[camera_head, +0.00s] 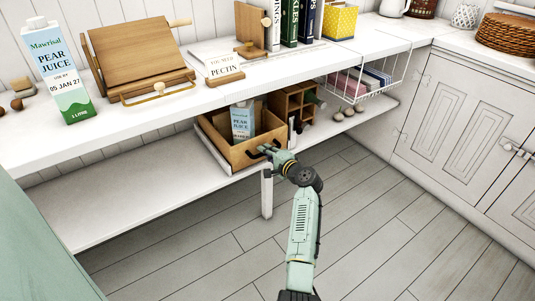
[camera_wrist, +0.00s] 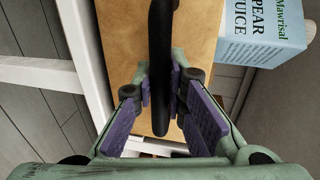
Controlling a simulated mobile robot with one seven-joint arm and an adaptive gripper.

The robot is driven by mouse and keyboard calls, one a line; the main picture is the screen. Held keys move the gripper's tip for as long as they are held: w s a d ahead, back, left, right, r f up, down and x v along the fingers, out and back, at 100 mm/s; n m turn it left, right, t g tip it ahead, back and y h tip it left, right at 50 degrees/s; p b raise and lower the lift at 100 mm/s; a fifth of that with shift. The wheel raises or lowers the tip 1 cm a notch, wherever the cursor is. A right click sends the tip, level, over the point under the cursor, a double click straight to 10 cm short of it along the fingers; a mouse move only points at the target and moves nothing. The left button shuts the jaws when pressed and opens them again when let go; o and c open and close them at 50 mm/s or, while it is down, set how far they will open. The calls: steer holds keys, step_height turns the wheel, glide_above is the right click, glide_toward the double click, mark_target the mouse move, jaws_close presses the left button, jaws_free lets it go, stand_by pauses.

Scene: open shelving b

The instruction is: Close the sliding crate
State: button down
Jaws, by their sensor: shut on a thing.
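The sliding crate (camera_head: 245,153) is a wooden box on the lower shelf under the white counter. It sticks out past the shelf's front edge. A pear juice carton (camera_head: 241,124) stands inside it, and the carton also shows at the right of the wrist view (camera_wrist: 262,32). A dark handle (camera_wrist: 160,60) is on the crate's front panel (camera_wrist: 200,40). My gripper (camera_head: 268,150) is at the front panel; in the wrist view its purple-padded fingers (camera_wrist: 165,105) are on both sides of the handle, shut on it. The crate's far inside is partly hidden by the counter.
A wooden rack (camera_head: 295,103) stands right of the crate on the lower shelf (camera_head: 130,200). A white wire basket (camera_head: 365,82) hangs under the counter. A white leg (camera_head: 267,195) stands below the shelf near my arm. The floor (camera_head: 350,220) in front is clear.

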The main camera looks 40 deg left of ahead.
steer(key=shift+w+a+r, duration=0.1)
steer(key=shift+a+r, duration=0.05)
steer(key=c, duration=1.6)
jaws_free()
steer(key=shift+a, duration=0.1)
steer(key=v, duration=1.2)
